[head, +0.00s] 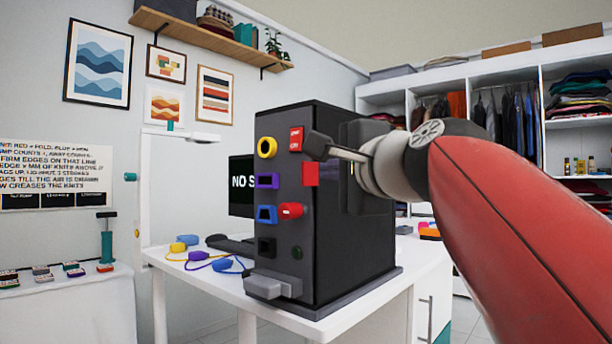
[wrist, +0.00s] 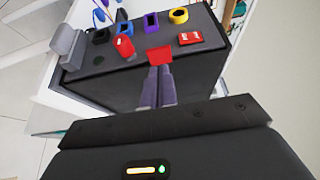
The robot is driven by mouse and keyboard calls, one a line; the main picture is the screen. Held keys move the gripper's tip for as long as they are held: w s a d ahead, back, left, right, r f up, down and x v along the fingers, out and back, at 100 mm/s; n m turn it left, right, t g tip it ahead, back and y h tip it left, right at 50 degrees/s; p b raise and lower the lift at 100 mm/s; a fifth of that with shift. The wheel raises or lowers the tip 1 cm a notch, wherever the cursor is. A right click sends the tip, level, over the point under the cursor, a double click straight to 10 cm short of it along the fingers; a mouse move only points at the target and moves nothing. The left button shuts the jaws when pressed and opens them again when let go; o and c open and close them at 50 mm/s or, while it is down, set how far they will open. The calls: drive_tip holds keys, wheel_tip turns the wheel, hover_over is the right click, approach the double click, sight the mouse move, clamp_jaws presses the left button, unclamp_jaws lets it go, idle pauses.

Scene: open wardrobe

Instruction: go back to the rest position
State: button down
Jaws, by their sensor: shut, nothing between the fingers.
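My gripper (head: 313,172) is at the front right edge of a tall black cabinet (head: 350,245) in the head view. In the wrist view my gripper (wrist: 160,72) shows two grey fingers together, with nothing held between them. The fingertips are close to the cabinet's front face; contact cannot be told. That face carries yellow (head: 266,147), purple (head: 266,181), blue (head: 266,214) and black (head: 266,247) sockets, a red plug (head: 290,210) and a red-and-white button (head: 296,139).
The cabinet stands on a white table (head: 230,290). Yellow, purple and blue plugs with cords (head: 205,257) lie to its left, near a dark monitor (head: 241,185). A wardrobe with clothes (head: 505,120) is behind at the right. A wall shelf (head: 210,38) hangs above left.

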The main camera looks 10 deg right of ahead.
drive_tip(key=s, duration=0.5)
wheel_tip(320, 180, down, 22)
drive_tip(key=s+n+g+h, duration=0.1)
drive_tip(key=n+g+h, duration=0.1)
drive_tip(key=n+g, duration=0.35)
drive_tip(key=s+d+f+n+g+h, duration=0.1)
drive_tip(key=s+f, duration=0.5)
drive_tip(key=f, duration=0.7)
drive_tip(key=s+d+f+n+g+h, duration=0.2)
drive_tip(key=s+f+n+g, duration=0.3)
drive_tip(key=f+n, duration=0.3)
wheel_tip(320, 180, down, 5)
drive_tip(key=shift+s+d+r, duration=0.15)
drive_tip(key=shift+s+d, duration=0.35)
drive_tip(key=shift+d, duration=0.25)
